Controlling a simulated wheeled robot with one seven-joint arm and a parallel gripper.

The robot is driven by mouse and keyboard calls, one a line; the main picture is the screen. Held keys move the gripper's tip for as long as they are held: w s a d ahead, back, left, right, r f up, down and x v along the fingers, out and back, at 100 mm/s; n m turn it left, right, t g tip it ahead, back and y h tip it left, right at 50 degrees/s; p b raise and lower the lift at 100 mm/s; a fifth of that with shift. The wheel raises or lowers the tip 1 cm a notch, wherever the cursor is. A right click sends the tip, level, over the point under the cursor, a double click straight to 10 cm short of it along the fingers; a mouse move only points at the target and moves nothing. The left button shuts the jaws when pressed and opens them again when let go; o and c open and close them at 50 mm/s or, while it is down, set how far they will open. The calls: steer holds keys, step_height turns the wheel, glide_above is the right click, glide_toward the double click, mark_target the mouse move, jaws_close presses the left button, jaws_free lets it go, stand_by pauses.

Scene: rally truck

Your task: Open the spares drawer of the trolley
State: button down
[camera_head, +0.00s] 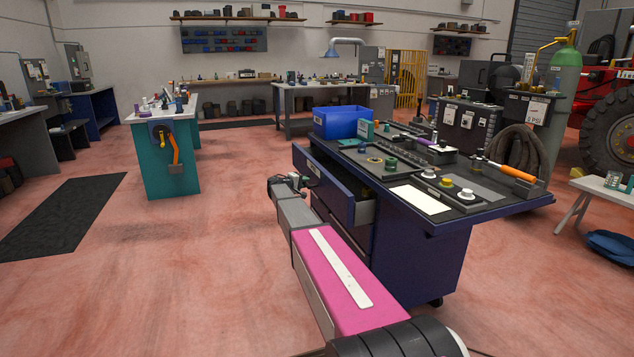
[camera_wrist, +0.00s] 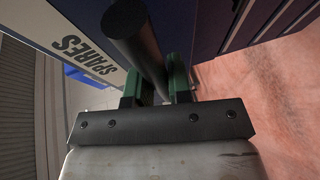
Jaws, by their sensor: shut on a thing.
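The dark blue trolley (camera_head: 425,260) stands right of centre in the head view. Its top drawer (camera_head: 328,186) sticks out to the left, and part of its inside shows behind the front panel. In the wrist view the drawer's white label (camera_wrist: 75,45) reads SPARES. A dark round bar handle (camera_wrist: 130,30) runs beside the label. My gripper (camera_wrist: 157,84) has its green fingers on either side of this handle and is shut on it. In the head view my gripper (camera_head: 290,181) is at the drawer front, small and partly hidden by my arm.
The trolley top holds a blue bin (camera_head: 342,122), a white sheet (camera_head: 420,200) and several small parts. A teal workbench (camera_head: 165,170) stands to the left. A black floor mat (camera_head: 62,215) lies far left. The red floor between bench and trolley is clear.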

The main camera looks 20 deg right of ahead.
steer(key=a, duration=2.8)
steer(key=shift+s+a, duration=0.15)
steer(key=shift+s, duration=0.3)
steer(key=c, duration=1.1)
jaws_free()
steer(key=v, duration=1)
steer(key=shift+s+a+r, duration=0.15)
steer(key=shift+a, duration=0.2)
steer(key=shift+a, duration=0.1)
